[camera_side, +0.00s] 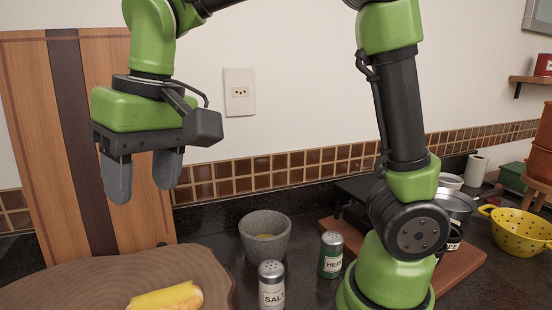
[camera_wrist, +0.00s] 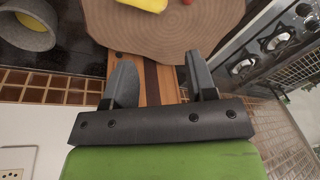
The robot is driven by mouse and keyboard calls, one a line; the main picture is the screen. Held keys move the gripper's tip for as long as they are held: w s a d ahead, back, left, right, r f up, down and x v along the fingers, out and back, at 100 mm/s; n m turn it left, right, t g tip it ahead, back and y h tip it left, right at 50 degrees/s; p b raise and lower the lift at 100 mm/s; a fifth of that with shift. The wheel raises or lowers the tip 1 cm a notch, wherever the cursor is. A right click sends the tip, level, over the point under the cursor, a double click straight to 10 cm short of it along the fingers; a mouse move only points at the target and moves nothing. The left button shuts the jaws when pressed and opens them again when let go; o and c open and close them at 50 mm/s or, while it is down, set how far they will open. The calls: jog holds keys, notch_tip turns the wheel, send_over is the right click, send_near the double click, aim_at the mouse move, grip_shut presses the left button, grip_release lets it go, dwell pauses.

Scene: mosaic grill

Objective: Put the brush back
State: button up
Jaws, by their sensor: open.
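I cannot make out a brush in either view. My gripper (camera_side: 142,188) is open and empty, with its fingers pointing down in the side view. It is well above the round wooden board (camera_side: 75,285), and nothing is between the fingers. In the wrist view my gripper (camera_wrist: 159,62) shows both fingers apart, with the wooden board (camera_wrist: 165,38) beyond them. A grey stone bowl (camera_side: 265,240) with something yellow inside stands right of the board. The bowl also shows at the upper left of the wrist view (camera_wrist: 40,38).
A yellow food piece (camera_side: 165,297) lies on the round board. A salt shaker (camera_side: 271,287) and a green shaker (camera_side: 330,255) stand right of it. A tall wooden panel (camera_side: 100,180) leans at the wall. A stove (camera_wrist: 245,60) shows in the wrist view. A yellow colander (camera_side: 522,230) is far right.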

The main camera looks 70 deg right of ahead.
jog(key=s+d+m+t, duration=0.2)
jog(key=s+d+t, duration=0.3)
jog(key=s+d, duration=0.4)
jog(key=s+r, duration=0.1)
jog(key=s, duration=0.3)
jog(key=shift+m, duration=0.3)
